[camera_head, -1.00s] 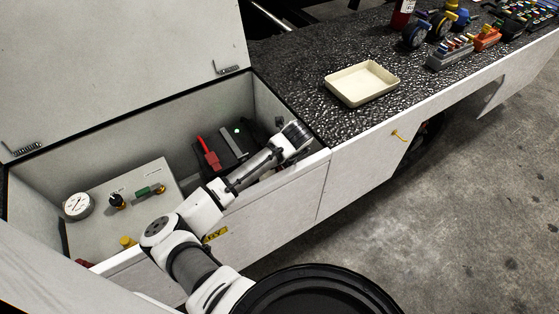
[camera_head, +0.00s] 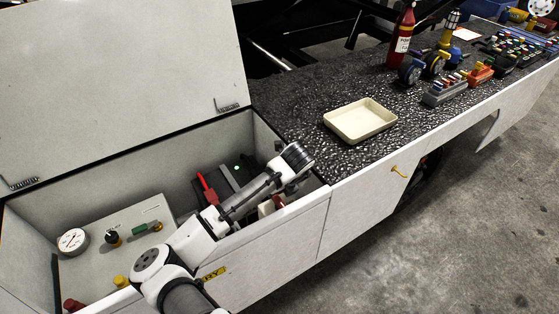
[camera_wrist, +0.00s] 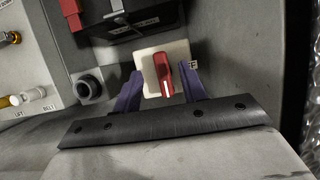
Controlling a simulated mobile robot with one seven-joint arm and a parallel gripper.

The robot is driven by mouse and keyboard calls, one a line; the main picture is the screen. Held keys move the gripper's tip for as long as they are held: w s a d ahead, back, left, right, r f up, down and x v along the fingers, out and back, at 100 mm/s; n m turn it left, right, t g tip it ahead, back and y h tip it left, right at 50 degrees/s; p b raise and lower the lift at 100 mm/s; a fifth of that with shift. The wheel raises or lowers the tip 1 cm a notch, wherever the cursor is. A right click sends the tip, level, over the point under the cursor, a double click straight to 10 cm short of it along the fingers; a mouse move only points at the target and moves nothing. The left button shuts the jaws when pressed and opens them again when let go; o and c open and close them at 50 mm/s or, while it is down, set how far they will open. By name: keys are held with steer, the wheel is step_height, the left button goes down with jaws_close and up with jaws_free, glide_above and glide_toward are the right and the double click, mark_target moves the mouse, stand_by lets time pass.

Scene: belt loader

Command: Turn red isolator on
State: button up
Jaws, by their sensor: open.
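The red isolator (camera_wrist: 163,75) is a red rotary handle on a cream plate in the wrist view. Its white pointer line faces down in the picture, and part of a label ending in "FF" shows to its right. My gripper (camera_wrist: 160,70) has purple fingers, open, one on each side of the handle. Small gaps seem to show, but I cannot tell whether either finger touches it. In the head view, part of the isolator's cream plate (camera_head: 265,208) shows below my arm inside the open compartment, and my fingertips are hidden.
The compartment's front wall (camera_head: 270,243) is close to my arm. A black box with a red lever (camera_head: 206,188) sits beside the isolator. A panel (camera_head: 138,225) with a gauge (camera_head: 73,241) and knobs is at left. A cream tray (camera_head: 360,120) sits on the deck.

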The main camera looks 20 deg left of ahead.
mark_target(279, 201)
step_height(279, 201, up, 15)
steer(key=b, duration=0.1)
steer(key=shift+b, duration=0.35)
